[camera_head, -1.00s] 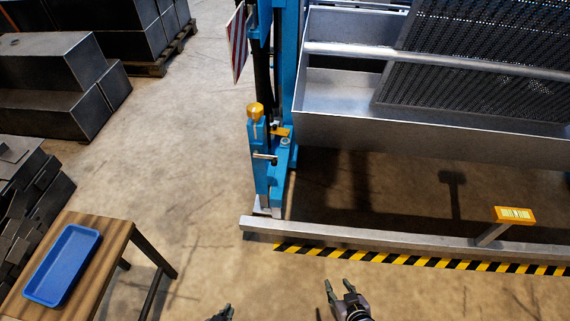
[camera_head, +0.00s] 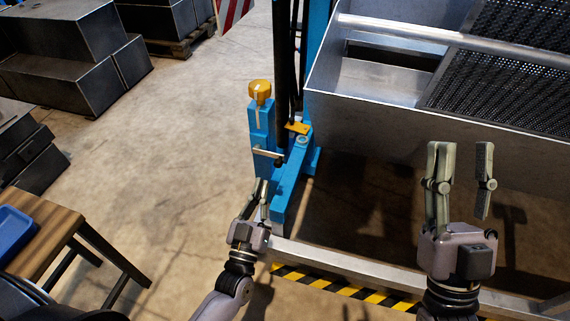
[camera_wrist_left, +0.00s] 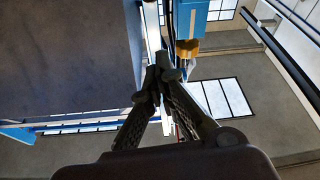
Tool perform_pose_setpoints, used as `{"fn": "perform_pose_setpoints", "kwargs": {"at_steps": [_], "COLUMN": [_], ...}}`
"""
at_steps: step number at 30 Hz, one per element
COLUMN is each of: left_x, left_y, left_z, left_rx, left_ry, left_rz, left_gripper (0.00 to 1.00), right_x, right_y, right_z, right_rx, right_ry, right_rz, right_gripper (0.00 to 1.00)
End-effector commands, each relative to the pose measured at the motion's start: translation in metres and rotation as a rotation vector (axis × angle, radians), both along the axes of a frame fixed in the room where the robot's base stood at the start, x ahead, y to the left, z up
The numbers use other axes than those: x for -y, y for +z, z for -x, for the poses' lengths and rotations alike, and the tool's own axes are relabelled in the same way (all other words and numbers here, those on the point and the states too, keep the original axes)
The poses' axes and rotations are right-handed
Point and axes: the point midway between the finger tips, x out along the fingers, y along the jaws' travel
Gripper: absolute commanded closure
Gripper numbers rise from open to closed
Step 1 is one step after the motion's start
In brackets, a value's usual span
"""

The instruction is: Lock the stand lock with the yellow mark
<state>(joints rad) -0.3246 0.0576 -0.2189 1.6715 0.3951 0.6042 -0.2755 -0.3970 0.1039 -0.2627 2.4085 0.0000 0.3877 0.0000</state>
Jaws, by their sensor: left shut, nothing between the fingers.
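The stand lock is a blue upright post (camera_head: 262,128) with a round yellow knob (camera_head: 260,91) on top, left of the sieve stand. A grey metal lever (camera_head: 268,153) sticks out of its side. A flat yellow tab (camera_head: 297,128) sits just right of the post. My left gripper (camera_head: 264,184) is shut and empty, just below the lever; I cannot tell whether it touches. In the left wrist view its fingertips (camera_wrist_left: 160,74) meet, with a yellow-brown piece (camera_wrist_left: 187,47) under a blue part beyond them. My right gripper (camera_head: 461,148) is open and empty, in front of the metal trough.
The metal trough (camera_head: 390,130) with a perforated sieve panel (camera_head: 500,95) fills the right. A grey floor beam (camera_head: 345,265) and black-yellow tape (camera_head: 340,289) run below. A wooden table (camera_head: 45,245) with a blue tray (camera_head: 12,232) is at lower left. Floor between is clear.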

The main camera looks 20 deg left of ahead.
Motion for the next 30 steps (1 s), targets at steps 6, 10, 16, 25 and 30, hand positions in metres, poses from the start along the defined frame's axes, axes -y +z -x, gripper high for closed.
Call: {"fn": "perform_pose_setpoints", "kwargs": {"at_steps": [6, 10, 16, 25, 30], "left_x": [-0.001, 0.0, 0.0, -0.002, -0.002], "left_y": [0.003, 0.002, 0.006, 0.024, 0.034], "left_z": [0.0, 0.0, -0.013, -0.068, -0.096], "left_rx": [0.009, 0.008, 0.011, 0.013, 0.012], "left_ry": [0.003, 0.003, 0.003, 0.003, 0.002], "left_rz": [0.002, 0.002, 0.002, 0.002, 0.002], "left_gripper": [1.0, 1.0, 1.0, 1.0, 1.0], "right_x": [0.001, 0.001, 0.002, 0.012, 0.019], "right_y": [0.004, 0.004, 0.008, 0.03, 0.035], "right_z": [0.003, 0.003, 0.011, 0.06, 0.092], "right_rx": [0.011, 0.012, 0.065, 0.348, 0.513], "right_ry": [0.001, 0.0, 0.004, 0.018, 0.027], "right_rz": [-0.004, -0.003, -0.02, -0.108, -0.162], "right_gripper": [0.62, 0.62, 0.62, 0.62, 0.62]}}
